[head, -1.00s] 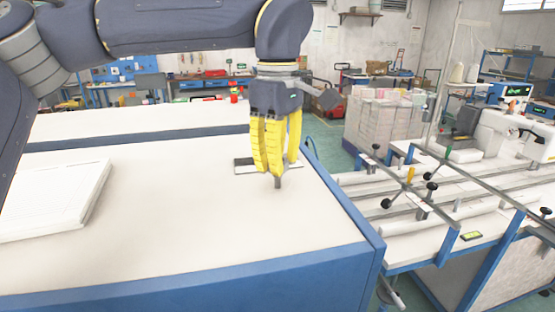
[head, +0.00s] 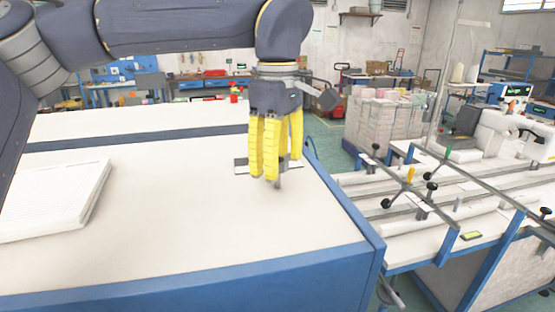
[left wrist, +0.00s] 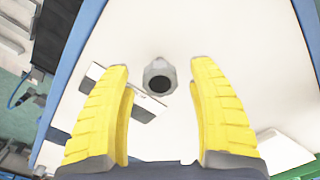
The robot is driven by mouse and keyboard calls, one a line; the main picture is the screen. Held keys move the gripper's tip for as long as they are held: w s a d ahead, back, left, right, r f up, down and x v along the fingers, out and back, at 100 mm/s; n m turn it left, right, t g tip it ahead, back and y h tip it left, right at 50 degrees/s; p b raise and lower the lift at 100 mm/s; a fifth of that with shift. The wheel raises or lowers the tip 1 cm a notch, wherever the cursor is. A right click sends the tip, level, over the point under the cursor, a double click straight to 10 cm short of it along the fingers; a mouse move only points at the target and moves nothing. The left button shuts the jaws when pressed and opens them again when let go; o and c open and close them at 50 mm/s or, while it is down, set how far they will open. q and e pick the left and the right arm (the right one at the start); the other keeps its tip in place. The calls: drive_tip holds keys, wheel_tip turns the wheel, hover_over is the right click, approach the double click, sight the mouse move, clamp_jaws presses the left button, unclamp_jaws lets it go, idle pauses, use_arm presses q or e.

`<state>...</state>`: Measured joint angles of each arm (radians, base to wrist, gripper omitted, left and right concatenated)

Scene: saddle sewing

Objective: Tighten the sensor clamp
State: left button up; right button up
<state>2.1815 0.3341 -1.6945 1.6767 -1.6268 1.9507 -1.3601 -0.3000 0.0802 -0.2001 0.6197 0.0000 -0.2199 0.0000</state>
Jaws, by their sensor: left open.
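My left gripper (head: 277,165) is open, pointing down over the white table near its far right corner, with yellow ribbed fingers. A small grey upright part (head: 279,185) shows just by the fingertips. In the left wrist view, a grey hexagonal piece with a dark round hole (left wrist: 160,77) lies between and ahead of the open fingers (left wrist: 163,80), with gaps on both sides. A flat white and grey piece (left wrist: 110,85) lies left of it. Black-knobbed clamps (head: 386,203) sit on the rails at right; I cannot tell which is the sensor clamp. My right gripper is not seen.
The white table (head: 180,230) has a blue edge and is mostly clear. A stack of white sheets (head: 55,200) lies at its left. A machine with rails (head: 440,225) stands to the right, with a white sewing head (head: 495,132) behind.

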use_arm(q)
drive_tip(key=shift+r, duration=0.15)
wheel_tip(320, 180, up, 12)
idle(0.5)
